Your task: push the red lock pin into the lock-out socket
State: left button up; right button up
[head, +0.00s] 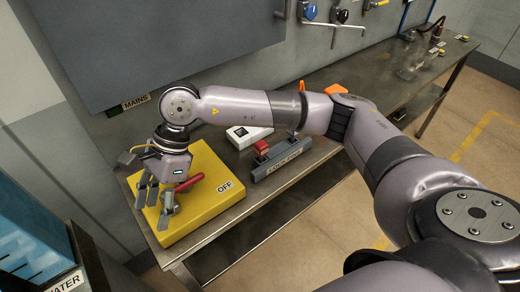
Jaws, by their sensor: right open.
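My right gripper (154,207) points down over the yellow box (205,215) marked OFF. Its fingers are apart, and I see nothing held between them. A red handle-like piece (189,183) lies slanted over the yellow box, just right of the fingers; I cannot tell whether it touches them. A red block-shaped piece (261,147) stands at the left end of a dark grey labelled holder (283,166), right of the yellow box. The holder's label is too small to read surely. I cannot make out which red piece is the lock pin, nor the socket opening. My left gripper is out of view.
A white device (240,139) sits behind the holder, and orange pieces (335,88) lie farther back, partly behind my arm. The grey MAINS cabinet (165,45) hangs over the bench's back. The metal bench (300,185) is bare in front of the holder.

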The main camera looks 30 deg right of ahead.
jog(key=w+d+r+t+h, duration=0.1)
jog(key=w+d+h, duration=0.2)
jog(key=d, duration=0.4)
jog(key=w+d+t+h, duration=0.1)
jog(key=w+d+h, duration=0.2)
jog(key=d, duration=0.4)
jog(key=h, duration=0.5)
send_near(260, 145)
jog(key=shift+m, duration=0.4)
jog(key=p+x, duration=0.1)
jog(key=x, duration=0.5)
jog(key=shift+a+f, duration=0.1)
jog(key=shift+a, duration=0.1)
jog(key=p+x, duration=0.1)
jog(key=x, duration=0.1)
jog(key=p+x, duration=0.2)
jog(key=shift+d+f, duration=0.25)
jog(key=shift+d, duration=0.15)
jog(key=shift+w+d+f, duration=0.1)
jog(key=shift+f, duration=0.2)
jog(key=shift+c, duration=0.3)
grip_shut()
